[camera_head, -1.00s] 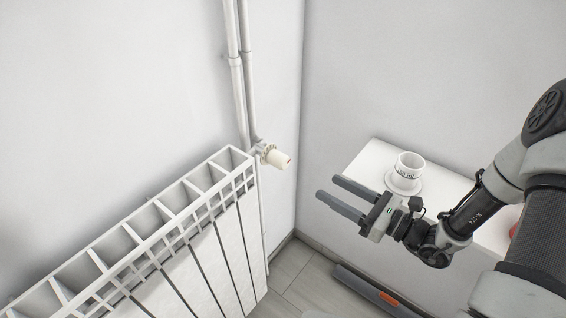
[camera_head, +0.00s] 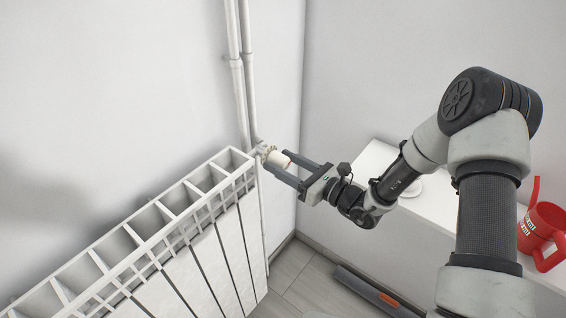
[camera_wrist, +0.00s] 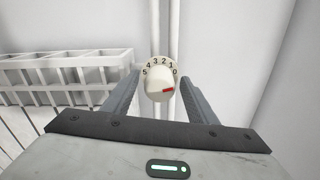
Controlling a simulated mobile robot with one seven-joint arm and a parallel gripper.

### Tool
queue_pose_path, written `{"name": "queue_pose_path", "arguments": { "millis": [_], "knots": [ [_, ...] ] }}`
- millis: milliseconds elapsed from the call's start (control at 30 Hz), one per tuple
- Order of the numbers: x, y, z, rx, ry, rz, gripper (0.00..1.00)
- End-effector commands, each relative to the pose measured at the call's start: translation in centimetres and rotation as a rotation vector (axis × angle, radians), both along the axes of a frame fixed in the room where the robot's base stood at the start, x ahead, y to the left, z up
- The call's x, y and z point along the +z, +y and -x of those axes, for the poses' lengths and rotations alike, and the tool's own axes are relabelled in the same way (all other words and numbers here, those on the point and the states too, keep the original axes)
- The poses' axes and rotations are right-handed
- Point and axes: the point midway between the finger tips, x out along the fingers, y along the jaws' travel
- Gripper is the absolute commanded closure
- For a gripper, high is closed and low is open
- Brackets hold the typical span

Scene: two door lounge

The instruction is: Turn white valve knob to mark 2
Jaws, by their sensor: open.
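The white valve knob (camera_head: 277,158) sits at the upper right end of the radiator, at the foot of the pipes. In the wrist view the knob (camera_wrist: 156,82) shows face-on, with a dial of numbers 0 to 5 around its top. Its red mark (camera_wrist: 168,90) is at the lower right of the knob face, below the 0. My gripper (camera_head: 281,163) is open, with one finger on each side of the knob. In the wrist view my gripper (camera_wrist: 159,79) has its fingers left and right of the knob; contact cannot be told.
The white radiator (camera_head: 190,205) runs to the lower left, with pipes (camera_head: 242,75) rising along the wall.

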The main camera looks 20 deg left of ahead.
Motion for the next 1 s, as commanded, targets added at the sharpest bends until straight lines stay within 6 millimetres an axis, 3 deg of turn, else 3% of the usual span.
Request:
{"name": "queue_pose_path", "arguments": {
  "millis": [267, 500, 1000],
  "knots": [
    [-0.01, 0.13, -0.05, 0.0, 0.0, 0.0, 0.47],
    [-0.01, 0.1, -0.04, 0.0, 0.0, 0.0, 0.88],
    [-0.29, 0.03, -0.03, 0.0, -0.122, 0.051, 0.88]
  ]
}}
